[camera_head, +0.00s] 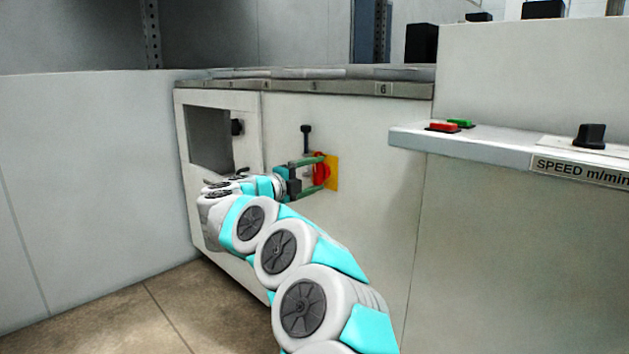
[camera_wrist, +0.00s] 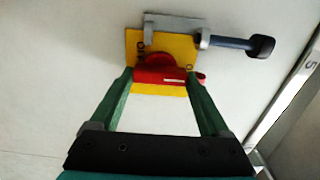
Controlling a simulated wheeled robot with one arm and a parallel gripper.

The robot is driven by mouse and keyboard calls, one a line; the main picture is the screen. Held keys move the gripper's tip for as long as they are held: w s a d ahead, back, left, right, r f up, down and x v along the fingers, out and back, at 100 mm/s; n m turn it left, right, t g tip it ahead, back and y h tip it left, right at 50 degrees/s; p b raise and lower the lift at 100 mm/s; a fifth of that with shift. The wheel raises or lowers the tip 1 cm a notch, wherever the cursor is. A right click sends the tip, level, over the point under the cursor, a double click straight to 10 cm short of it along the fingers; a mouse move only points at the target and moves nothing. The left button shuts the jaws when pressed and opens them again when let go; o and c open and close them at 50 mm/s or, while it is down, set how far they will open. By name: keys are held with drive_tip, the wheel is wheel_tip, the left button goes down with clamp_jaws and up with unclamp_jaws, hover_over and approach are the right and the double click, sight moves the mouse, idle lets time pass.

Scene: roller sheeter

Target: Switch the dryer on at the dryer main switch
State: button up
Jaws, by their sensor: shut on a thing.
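The dryer main switch is a red rotary handle (camera_wrist: 168,76) on a yellow plate (camera_wrist: 134,44), fixed to the pale cabinet front. In the head view the red handle (camera_head: 320,174) and the yellow plate (camera_head: 333,172) show at my gripper's tips. My gripper (camera_wrist: 168,80) has its two green fingers on either side of the handle and is shut on it; it also shows in the head view (camera_head: 321,172). In the wrist view the handle lies crosswise between the fingers, with a pale line on it. Small dark marks on the plate are partly hidden and hard to read.
A grey bracket (camera_wrist: 150,32) with a black-knobbed pin (camera_wrist: 262,46) sits close above the plate; the knob shows in the head view (camera_head: 306,128). A cabinet opening (camera_head: 208,137) is to the left. A ledge with red (camera_head: 443,127) and green buttons juts out at right.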

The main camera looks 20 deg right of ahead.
idle(0.4)
drive_tip(key=o, duration=1.2)
drive_tip(key=v, duration=0.8)
drive_tip(key=shift+p, duration=0.35)
